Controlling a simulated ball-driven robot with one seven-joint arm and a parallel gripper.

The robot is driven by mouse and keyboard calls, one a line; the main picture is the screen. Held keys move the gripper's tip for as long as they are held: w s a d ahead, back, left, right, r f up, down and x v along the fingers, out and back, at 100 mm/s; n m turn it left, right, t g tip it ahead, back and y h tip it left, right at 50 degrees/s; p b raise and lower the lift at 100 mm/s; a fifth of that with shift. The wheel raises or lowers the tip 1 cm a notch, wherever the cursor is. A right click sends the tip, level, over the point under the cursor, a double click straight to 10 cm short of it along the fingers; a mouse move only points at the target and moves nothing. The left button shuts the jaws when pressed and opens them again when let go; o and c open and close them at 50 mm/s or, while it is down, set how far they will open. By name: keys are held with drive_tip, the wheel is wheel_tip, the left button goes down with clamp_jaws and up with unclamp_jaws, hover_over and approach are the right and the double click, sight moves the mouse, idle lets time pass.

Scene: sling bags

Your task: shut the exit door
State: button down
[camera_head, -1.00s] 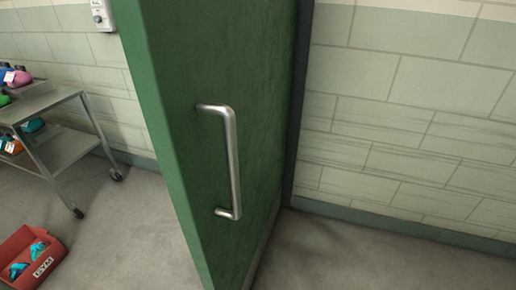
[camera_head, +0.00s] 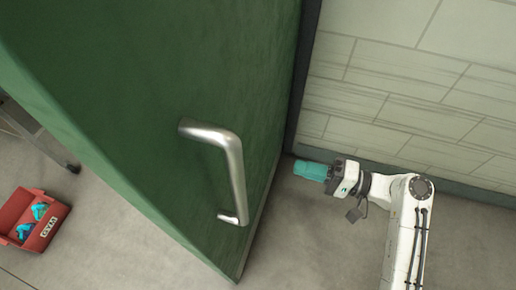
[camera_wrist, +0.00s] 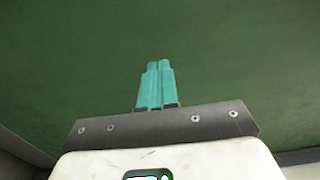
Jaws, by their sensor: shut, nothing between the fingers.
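The green exit door (camera_head: 130,90) stands open and fills the left and middle of the head view, its broad face with the handle turned to the right. A silver bar handle (camera_head: 232,170) is fixed upright on that face. My gripper (camera_head: 300,169) with teal fingers is right of the handle, low near the door's hinge-side edge, pointing left toward the door. In the wrist view my gripper (camera_wrist: 157,66) is shut and empty, with the green door face (camera_wrist: 240,70) ahead of it. Whether the fingertips touch the door I cannot tell.
A pale tiled wall (camera_head: 420,80) with a dark frame edge stands behind and right of the door. A red box (camera_head: 35,220) with teal items sits on the floor at the left. Part of a metal cart (camera_head: 45,140) shows beyond the door.

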sight(244, 153)
drive_tip(key=p+x, duration=0.2)
drive_tip(key=x, duration=1)
